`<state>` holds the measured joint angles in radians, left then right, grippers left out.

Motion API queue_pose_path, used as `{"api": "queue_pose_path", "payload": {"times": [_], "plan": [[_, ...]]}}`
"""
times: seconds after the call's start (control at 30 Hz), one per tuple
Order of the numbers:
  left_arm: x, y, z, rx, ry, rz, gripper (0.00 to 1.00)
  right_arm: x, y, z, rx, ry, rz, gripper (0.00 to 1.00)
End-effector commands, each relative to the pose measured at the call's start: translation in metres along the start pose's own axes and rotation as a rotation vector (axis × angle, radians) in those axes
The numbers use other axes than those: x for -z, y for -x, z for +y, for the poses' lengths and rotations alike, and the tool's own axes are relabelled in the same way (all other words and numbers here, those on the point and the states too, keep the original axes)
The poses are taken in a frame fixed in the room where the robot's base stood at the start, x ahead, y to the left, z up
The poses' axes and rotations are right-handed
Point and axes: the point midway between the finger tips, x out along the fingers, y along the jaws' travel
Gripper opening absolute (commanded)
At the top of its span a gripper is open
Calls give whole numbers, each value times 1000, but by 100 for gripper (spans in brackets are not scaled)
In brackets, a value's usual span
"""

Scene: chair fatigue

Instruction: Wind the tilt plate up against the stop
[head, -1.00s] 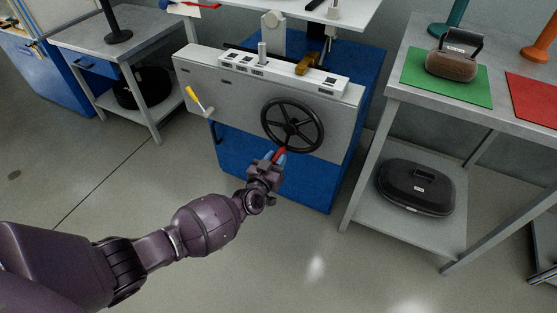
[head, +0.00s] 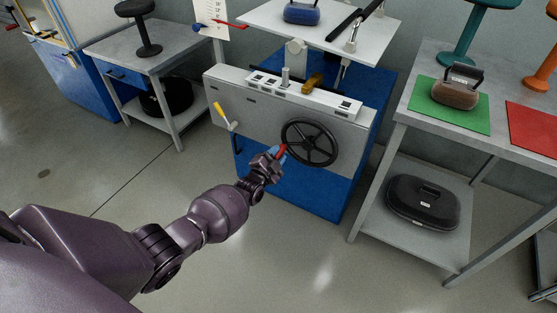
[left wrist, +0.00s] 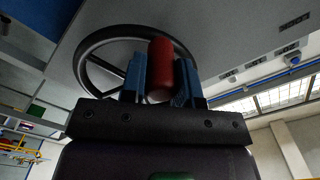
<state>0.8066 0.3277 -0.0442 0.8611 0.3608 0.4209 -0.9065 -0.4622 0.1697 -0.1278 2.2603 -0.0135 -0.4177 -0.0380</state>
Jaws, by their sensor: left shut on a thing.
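The black handwheel (head: 323,157) is on the front of a grey machine housing. Its red crank handle (head: 282,150) is at the wheel's left side. My left gripper (head: 280,154) has its blue fingers shut around this handle; the left wrist view shows the red handle (left wrist: 160,70) between the two fingers (left wrist: 160,82). The white tilt plate (head: 270,20) is above the housing, with a blue block (head: 301,14) on it. I cannot make out for sure which part is the stop. My right gripper is out of view.
A yellow-handled lever (head: 219,109) is left of the wheel. A red pointer (head: 232,25) crosses a white scale board (head: 212,18). A grey table (head: 425,125) with a green mat (head: 425,103) and a red mat (head: 533,128) is on the right. The floor in front is clear.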

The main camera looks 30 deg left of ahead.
Motion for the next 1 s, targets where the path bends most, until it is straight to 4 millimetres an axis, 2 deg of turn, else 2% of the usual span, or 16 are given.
{"api": "queue_pose_path", "payload": {"times": [0.03, 0.5, 1.0], "plan": [[4, -1, -9, 5, -44, 1, 0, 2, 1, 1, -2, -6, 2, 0], [23, 0, -40, 4, -490, 0, 0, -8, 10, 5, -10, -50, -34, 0], [50, 0, -58, 2, -896, -1, 0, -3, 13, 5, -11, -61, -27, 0]]}}
